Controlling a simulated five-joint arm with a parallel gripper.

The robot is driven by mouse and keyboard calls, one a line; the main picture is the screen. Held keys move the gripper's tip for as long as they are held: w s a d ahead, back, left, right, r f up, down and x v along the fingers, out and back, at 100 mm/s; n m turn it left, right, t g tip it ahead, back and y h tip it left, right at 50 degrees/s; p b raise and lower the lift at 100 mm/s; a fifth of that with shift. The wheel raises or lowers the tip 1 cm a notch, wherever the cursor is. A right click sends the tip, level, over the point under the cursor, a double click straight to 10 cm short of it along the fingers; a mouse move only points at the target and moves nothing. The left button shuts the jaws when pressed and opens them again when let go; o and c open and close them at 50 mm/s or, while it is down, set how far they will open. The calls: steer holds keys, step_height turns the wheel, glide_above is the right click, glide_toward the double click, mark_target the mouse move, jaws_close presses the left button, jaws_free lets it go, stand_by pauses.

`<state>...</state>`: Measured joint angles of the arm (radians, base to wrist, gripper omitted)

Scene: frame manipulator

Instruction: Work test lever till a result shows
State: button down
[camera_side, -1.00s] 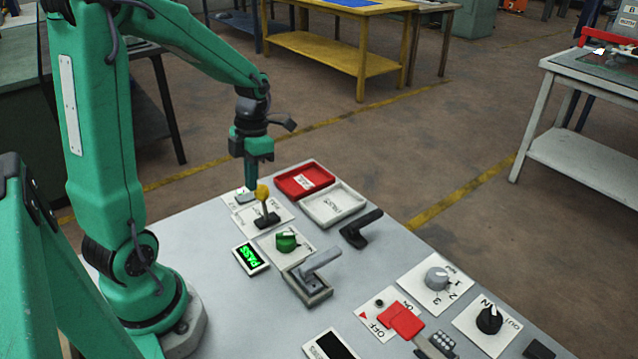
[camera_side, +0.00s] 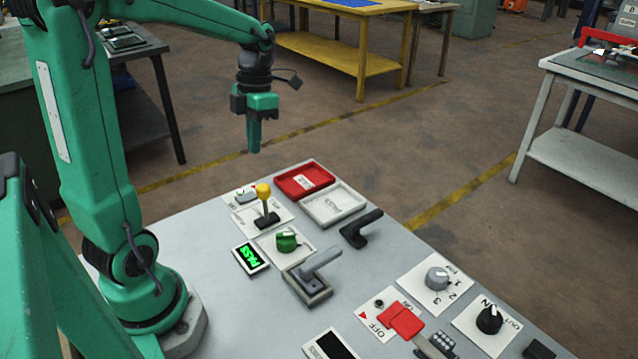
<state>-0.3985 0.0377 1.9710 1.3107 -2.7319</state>
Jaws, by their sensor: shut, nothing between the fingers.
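The lever with a yellow knob (camera_side: 263,192) stands nearly upright on its white plate near the far left edge of the grey panel (camera_side: 215,262). I cannot read its label clearly, so I cannot be sure it is the test lever. My gripper (camera_side: 254,148) is shut and empty. It hangs pointing down, above and behind the yellow knob, and touches nothing.
A red tray (camera_side: 322,171) and a white tray (camera_side: 356,202) sit at the far edge. A green knob (camera_side: 287,241), a grey lever (camera_side: 321,262), a black lever (camera_side: 362,228), a grey dial (camera_side: 437,277), a black dial (camera_side: 489,319) and a red cover (camera_side: 402,321) also stand on the panel.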

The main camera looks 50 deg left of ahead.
steer(key=s+d+r+m+t, duration=0.1)
steer(key=d+m, duration=0.3)
steer(key=m, duration=0.8)
steer(key=s+d+r+m+t, duration=0.1)
steer(key=s+d+m+t, duration=0.3)
steer(key=m, duration=0.8)
steer(key=s+d+r+m+t, duration=0.1)
steer(key=d+m, duration=0.3)
steer(key=m, duration=0.7)
steer(key=shift+s+d+r+m+t+y, duration=0.3)
steer(key=shift+s+d+m+t+y, duration=0.1)
steer(key=shift+s+t, duration=0.4)
steer(key=c, duration=2.1)
jaws_free()
steer(key=o, duration=0.8)
steer(key=shift+a, duration=0.1)
steer(key=shift+c, duration=0.2)
steer(key=shift+o, duration=1.4)
steer(key=shift+w+a+f, duration=0.1)
steer(key=shift+w+a, duration=0.05)
steer(key=shift+w, duration=0.05)
steer(key=n+g, duration=0.6)
steer(key=n, duration=0.5)
glide_toward(263, 186)
step_height(263, 186, down, 6)
steer(key=shift+s+a, duration=0.1)
